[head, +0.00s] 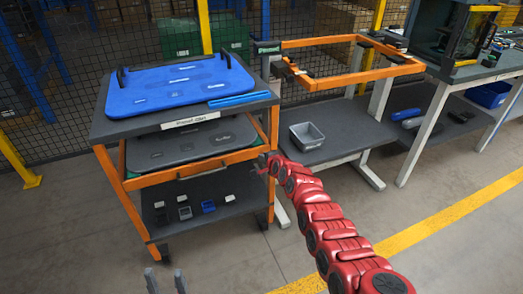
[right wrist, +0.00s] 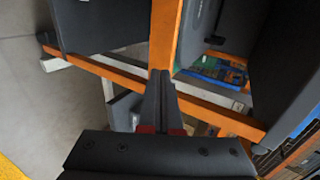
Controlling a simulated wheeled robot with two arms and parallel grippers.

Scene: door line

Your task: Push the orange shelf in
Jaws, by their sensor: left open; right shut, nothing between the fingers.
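The orange shelf (head: 190,171) is an orange-edged level of the cart, under its dark top. It carries a grey panel and its front rail stands out toward me. My right gripper (head: 264,165) is at the right end of this rail, by the cart's right front post. In the right wrist view its shut, empty fingertips (right wrist: 161,75) are at the junction of orange bars (right wrist: 165,35); I cannot tell whether they touch. My left gripper (head: 165,281) is open and empty at the bottom edge, well in front of the cart.
A blue panel (head: 180,83) lies on the cart top. Small boxes (head: 208,206) stand on the cart's lower level. To the right is a workbench with another orange frame (head: 350,75) and a grey bin (head: 306,135). The floor in front of the cart is clear.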

